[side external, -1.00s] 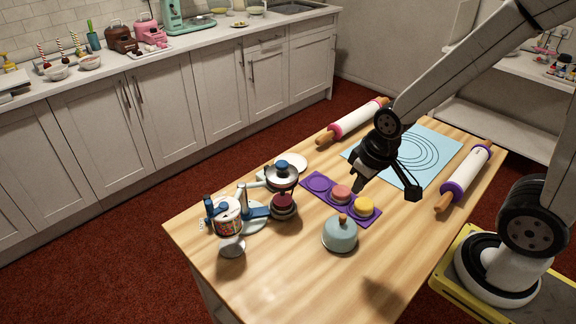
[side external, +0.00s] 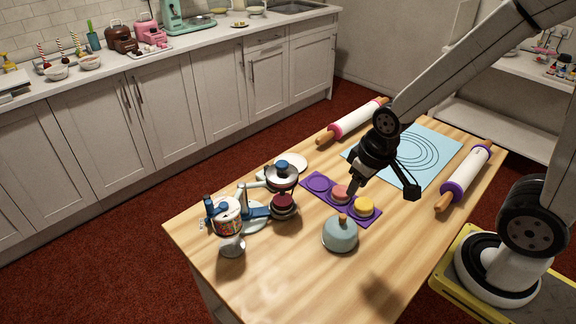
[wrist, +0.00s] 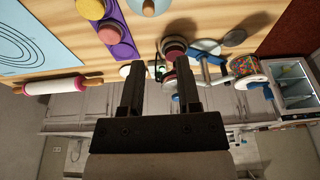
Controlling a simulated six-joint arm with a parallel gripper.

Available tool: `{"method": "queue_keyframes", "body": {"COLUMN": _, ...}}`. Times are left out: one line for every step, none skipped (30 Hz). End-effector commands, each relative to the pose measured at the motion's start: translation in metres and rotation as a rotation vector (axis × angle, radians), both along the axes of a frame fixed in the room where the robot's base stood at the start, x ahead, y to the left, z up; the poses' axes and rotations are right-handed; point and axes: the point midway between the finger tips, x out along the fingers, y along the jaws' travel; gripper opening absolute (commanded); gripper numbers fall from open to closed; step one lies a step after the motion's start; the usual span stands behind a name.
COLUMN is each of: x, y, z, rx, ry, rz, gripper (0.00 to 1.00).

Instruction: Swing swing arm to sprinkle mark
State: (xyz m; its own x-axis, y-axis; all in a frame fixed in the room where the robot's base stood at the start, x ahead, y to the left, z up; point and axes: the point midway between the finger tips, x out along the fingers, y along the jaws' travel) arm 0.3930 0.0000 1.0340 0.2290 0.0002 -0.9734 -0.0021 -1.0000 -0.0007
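The turntable device stands at the left part of the wooden table. Its blue swing arm (side external: 257,212) reaches between a jar of coloured sprinkles (side external: 228,218) and a dark red cake (side external: 284,201) under a round part with a blue knob (side external: 282,166). In the wrist view the blue arm (wrist: 204,66), the sprinkle jar (wrist: 244,66) and the cake (wrist: 171,50) show beyond the fingers. I cannot pick out a sprinkle mark. My gripper (side external: 354,191) hangs by the purple tray, right of the device and apart from it. Its fingers (wrist: 160,75) are apart with nothing held between them.
The purple tray (side external: 317,184) holds a pink cake (side external: 341,192) and a yellow cake (side external: 364,206). A grey-blue dome (side external: 340,234) stands in front of it. The front table area is bare.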

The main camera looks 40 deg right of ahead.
Motion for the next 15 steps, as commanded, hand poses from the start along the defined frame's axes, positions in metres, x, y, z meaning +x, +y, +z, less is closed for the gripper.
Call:
{"method": "queue_keyframes", "body": {"x": 0.003, "y": 0.001, "z": 0.000, "rx": 0.000, "ry": 0.001, "rz": -0.002, "gripper": 0.60}}
{"method": "queue_keyframes", "body": {"x": 0.005, "y": 0.001, "z": 0.001, "rx": 0.002, "ry": 0.002, "rz": -0.004, "gripper": 0.62}}
{"method": "queue_keyframes", "body": {"x": 0.008, "y": 0.002, "z": 0.001, "rx": 0.003, "ry": 0.003, "rz": -0.007, "gripper": 0.62}}
{"method": "queue_keyframes", "body": {"x": 0.011, "y": 0.002, "z": 0.002, "rx": 0.004, "ry": 0.004, "rz": -0.009, "gripper": 0.62}}
{"method": "queue_keyframes", "body": {"x": 0.015, "y": 0.003, "z": 0.002, "rx": 0.005, "ry": 0.007, "rz": -0.012, "gripper": 0.62}}
{"method": "queue_keyframes", "body": {"x": 0.021, "y": 0.005, "z": 0.003, "rx": 0.008, "ry": 0.010, "rz": -0.019, "gripper": 0.62}}
{"method": "queue_keyframes", "body": {"x": 0.026, "y": 0.006, "z": 0.004, "rx": 0.010, "ry": 0.013, "rz": -0.024, "gripper": 0.62}}
{"method": "queue_keyframes", "body": {"x": 0.032, "y": 0.007, "z": 0.005, "rx": 0.011, "ry": 0.015, "rz": -0.030, "gripper": 0.62}}
{"method": "queue_keyframes", "body": {"x": 0.040, "y": 0.009, "z": 0.006, "rx": 0.015, "ry": 0.019, "rz": -0.040, "gripper": 0.62}}
{"method": "queue_keyframes", "body": {"x": 0.046, "y": 0.010, "z": 0.007, "rx": 0.017, "ry": 0.023, "rz": -0.046, "gripper": 0.62}}
{"method": "queue_keyframes", "body": {"x": 0.053, "y": 0.012, "z": 0.008, "rx": 0.020, "ry": 0.026, "rz": -0.053, "gripper": 0.62}}
{"method": "queue_keyframes", "body": {"x": 0.062, "y": 0.015, "z": 0.009, "rx": 0.022, "ry": 0.032, "rz": -0.065, "gripper": 0.62}}
{"method": "queue_keyframes", "body": {"x": 0.070, "y": 0.017, "z": 0.009, "rx": 0.025, "ry": 0.035, "rz": -0.072, "gripper": 0.62}}
{"method": "queue_keyframes", "body": {"x": 0.077, "y": 0.019, "z": 0.010, "rx": 0.028, "ry": 0.040, "rz": -0.082, "gripper": 0.62}}
{"method": "queue_keyframes", "body": {"x": 0.087, "y": 0.022, "z": 0.011, "rx": 0.031, "ry": 0.045, "rz": -0.093, "gripper": 0.62}}
